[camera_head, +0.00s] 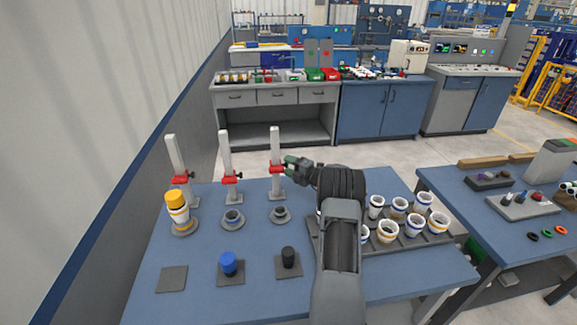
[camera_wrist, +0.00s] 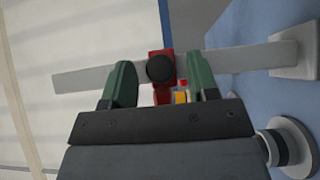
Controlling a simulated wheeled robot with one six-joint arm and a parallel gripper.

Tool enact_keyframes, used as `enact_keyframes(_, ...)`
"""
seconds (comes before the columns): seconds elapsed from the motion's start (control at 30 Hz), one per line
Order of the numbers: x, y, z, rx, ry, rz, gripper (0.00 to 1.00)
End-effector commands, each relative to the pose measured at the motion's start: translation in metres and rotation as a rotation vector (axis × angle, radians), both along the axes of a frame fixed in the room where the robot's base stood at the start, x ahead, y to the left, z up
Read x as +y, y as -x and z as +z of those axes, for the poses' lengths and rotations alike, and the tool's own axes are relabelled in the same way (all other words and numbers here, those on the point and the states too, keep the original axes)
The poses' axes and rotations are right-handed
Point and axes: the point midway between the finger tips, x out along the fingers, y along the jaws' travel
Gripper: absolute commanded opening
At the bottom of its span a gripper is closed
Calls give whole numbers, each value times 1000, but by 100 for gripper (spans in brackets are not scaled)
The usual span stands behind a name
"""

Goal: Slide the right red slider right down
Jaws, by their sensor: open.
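The right red slider (camera_head: 276,169) sits partway up the right grey post (camera_head: 275,140), above the post's base. In the wrist view the post lies sideways, its base to the right, and the red slider (camera_wrist: 161,92) shows with a round black knob (camera_wrist: 160,68). My gripper (camera_head: 289,165) is at the slider from the right. Its two green fingers (camera_wrist: 165,82) are open, one on each side of the slider and knob, with gaps to both. Whether the fingertips reach past the knob cannot be told.
Two more posts with red sliders stand to the left, the middle one (camera_head: 232,178) and the left one (camera_head: 181,179). Orange and white pipe pieces (camera_head: 177,209) are stacked before the left post. Blue (camera_head: 228,263) and black (camera_head: 288,257) plugs stand in front. A tray of cups (camera_head: 436,239) is right of my arm.

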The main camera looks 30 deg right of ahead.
Motion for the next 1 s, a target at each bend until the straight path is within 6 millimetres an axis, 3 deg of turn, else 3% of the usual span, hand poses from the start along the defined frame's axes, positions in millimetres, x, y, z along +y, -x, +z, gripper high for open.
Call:
enact_keyframes(0.4, 2, -6, 0, 0, 0, 0, 54)
enact_keyframes(1.0, 2, -5, 0, 0, 0, 0, 0)
